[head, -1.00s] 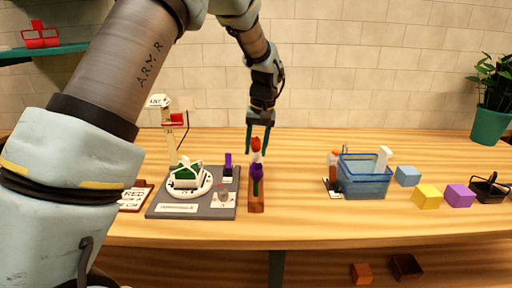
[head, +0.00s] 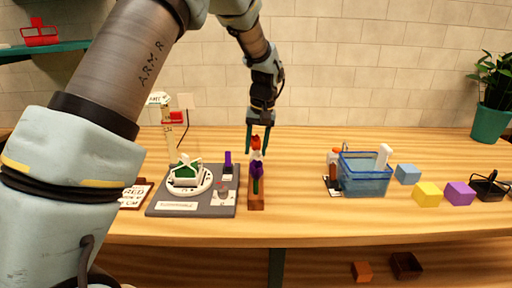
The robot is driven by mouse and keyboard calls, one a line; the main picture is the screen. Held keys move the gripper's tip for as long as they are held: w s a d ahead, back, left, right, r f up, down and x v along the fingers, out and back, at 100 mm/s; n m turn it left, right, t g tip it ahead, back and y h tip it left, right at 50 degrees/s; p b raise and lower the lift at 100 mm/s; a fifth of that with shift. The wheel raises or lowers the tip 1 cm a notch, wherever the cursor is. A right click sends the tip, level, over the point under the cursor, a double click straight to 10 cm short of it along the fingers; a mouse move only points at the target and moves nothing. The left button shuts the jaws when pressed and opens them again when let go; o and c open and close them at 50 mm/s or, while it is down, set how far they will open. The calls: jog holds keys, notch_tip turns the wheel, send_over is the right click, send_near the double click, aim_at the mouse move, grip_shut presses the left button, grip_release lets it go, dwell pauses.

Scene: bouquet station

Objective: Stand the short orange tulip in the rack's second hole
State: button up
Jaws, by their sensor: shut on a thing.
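The short orange tulip (head: 256,141) is between the two green fingers of my gripper (head: 257,148), which is shut on it. The orange-red bloom shows, with a whitish part just below it. The tulip is above or behind the rack (head: 256,201), a narrow brown wooden block on the table. A purple tulip (head: 257,168) with a green stem stands upright at the rack and covers the view behind it. The rack's holes and the lower end of the orange tulip's stem are hidden, so I cannot tell whether the stem is in a hole.
Left of the rack is a grey board (head: 167,209) with a white round piece and a small purple block. A blue basket (head: 366,180) stands to the right, with blue, yellow (head: 428,194) and purple cubes beyond it.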

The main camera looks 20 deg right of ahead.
aim_at(258, 137)
jog(key=shift+f, duration=0.3)
dwell(0.4)
dwell(0.6)
jog(key=o, duration=0.9)
jog(key=shift+r, duration=0.1)
jog(key=shift+s+d+r+p, duration=0.15)
jog(key=shift+r+p, duration=0.95)
jog(key=shift+r, duration=0.5)
jog(key=shift+s+d+r+p, duration=0.15)
jog(key=shift+r+p, duration=0.95)
jog(key=shift+r, duration=0.45)
jog(key=shift+o, duration=0.5)
jog(key=shift+o, duration=1.4)
